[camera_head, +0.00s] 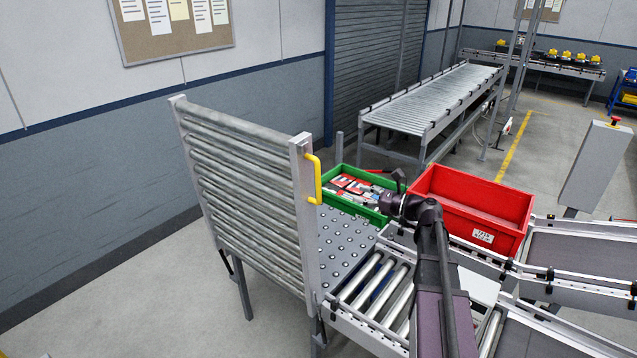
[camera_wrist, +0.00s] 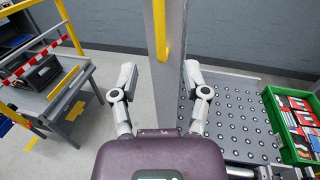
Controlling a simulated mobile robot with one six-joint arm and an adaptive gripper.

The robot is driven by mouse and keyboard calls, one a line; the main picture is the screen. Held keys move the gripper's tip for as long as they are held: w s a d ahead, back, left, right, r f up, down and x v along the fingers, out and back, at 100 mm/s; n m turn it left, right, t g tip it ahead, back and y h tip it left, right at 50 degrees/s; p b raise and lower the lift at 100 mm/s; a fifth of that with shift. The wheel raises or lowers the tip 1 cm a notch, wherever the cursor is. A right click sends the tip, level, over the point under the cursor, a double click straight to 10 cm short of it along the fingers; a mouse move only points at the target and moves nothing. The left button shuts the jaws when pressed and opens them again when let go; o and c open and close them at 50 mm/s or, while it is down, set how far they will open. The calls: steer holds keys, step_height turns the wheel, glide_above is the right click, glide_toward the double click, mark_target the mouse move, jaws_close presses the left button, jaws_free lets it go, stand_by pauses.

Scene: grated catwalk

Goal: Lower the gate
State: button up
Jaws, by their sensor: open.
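The gate (camera_head: 245,185) is a grey roller section standing upright on the left in the head view. A yellow handle (camera_head: 314,178) is fixed to its right-hand post. In the wrist view, the gate's post (camera_wrist: 172,95) and the yellow handle (camera_wrist: 160,30) run up between my spread fingers. My gripper (camera_head: 388,180) is open and empty. In the head view it is to the right of the handle, apart from it. It also shows in the wrist view (camera_wrist: 160,82); the lower part of the post is hidden by my gripper's body there.
A ball-transfer table (camera_head: 345,245) lies beside the gate, bearing a green crate (camera_head: 352,206) of parts. A red crate (camera_head: 470,205) stands right of my gripper. A roller conveyor (camera_head: 375,290) lies in front. Bare floor (camera_head: 190,300) is at lower left.

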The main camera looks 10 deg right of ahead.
glide_above(318, 201)
steer(key=shift+w, duration=0.2)
stand_by(0.7)
jaws_close()
